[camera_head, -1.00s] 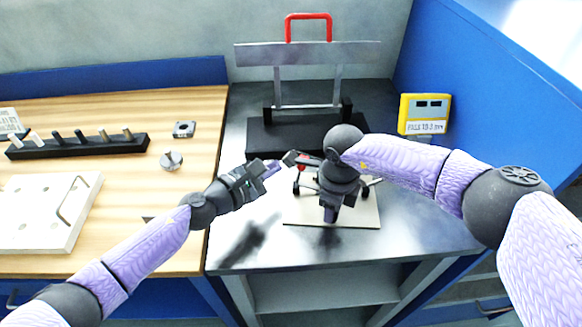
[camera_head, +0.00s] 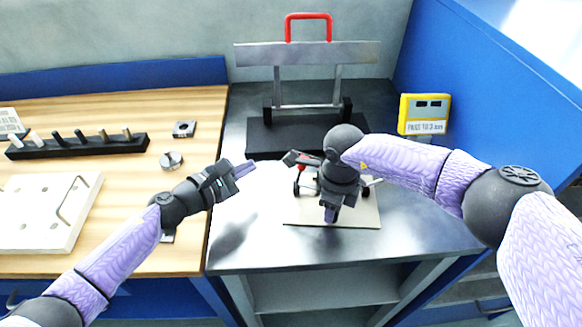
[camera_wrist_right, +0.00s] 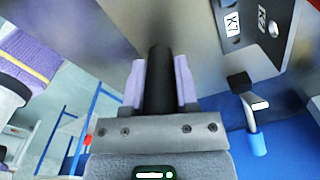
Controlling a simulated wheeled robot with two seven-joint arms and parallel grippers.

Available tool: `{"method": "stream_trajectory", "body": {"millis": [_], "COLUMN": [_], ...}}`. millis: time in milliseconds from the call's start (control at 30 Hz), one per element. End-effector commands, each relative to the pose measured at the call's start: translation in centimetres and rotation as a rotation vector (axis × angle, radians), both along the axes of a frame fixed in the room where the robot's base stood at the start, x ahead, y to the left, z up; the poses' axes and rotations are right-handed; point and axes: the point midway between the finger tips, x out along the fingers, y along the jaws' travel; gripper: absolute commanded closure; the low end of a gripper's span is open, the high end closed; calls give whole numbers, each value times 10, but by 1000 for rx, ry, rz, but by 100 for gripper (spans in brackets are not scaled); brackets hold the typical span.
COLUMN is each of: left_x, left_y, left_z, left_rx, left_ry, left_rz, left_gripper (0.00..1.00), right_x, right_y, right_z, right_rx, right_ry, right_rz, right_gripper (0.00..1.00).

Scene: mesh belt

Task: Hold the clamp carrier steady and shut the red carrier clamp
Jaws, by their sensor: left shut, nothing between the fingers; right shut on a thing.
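The clamp carrier (camera_head: 297,213) appears as a pale flat plate with small fittings, on the dark metal table. My right gripper (camera_head: 331,214) points down over it and hides much of its middle. In the right wrist view, its purple fingers are shut on an upright black post (camera_wrist_right: 159,82). What the post joins at its base is hidden. A small red part (camera_head: 302,162), likely the red carrier clamp, shows beside my right wrist with a dark piece at its top. Its lever position is unclear. My left gripper (camera_head: 248,168) is shut and empty, left of the carrier and apart from it.
A black-based frame with a grey crossbar (camera_head: 310,54) and red handle (camera_head: 309,16) stands behind. A yellow display box (camera_head: 423,114) is at right. The wooden bench holds a peg rack (camera_head: 78,146) and white block (camera_head: 45,212). A blue-tipped lever (camera_wrist_right: 255,142) is near my right gripper.

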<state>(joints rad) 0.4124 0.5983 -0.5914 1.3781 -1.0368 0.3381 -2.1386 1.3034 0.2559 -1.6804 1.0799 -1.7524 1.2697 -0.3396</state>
Motion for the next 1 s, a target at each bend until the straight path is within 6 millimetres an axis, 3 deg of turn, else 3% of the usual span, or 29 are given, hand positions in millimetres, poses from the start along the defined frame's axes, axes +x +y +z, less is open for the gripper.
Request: {"method": "stream_trajectory", "body": {"millis": [133,167,300,367,667,1000], "left_x": [0,0,0,0,0,0], "left_y": [0,0,0,0,0,0], "left_z": [0,0,0,0,0,0], "left_rx": [0,0,-1,-1,-1,-1], "left_ry": [0,0,1,1,1,1], "left_rz": [0,0,0,0,0,0], "left_gripper": [100,100,100,100,100,100], "right_x": [0,0,0,0,1,1], "right_y": [-1,-1,-1,-1,0,0], "right_z": [-1,-1,-1,-1,9,97], "right_rx": [-3,-3,-2,-2,2,-1], "right_ry": [1,1,1,1,-2,-4], "right_rz": [0,0,0,0,1,0], "right_gripper": [100,60,31,21,21,21]}}
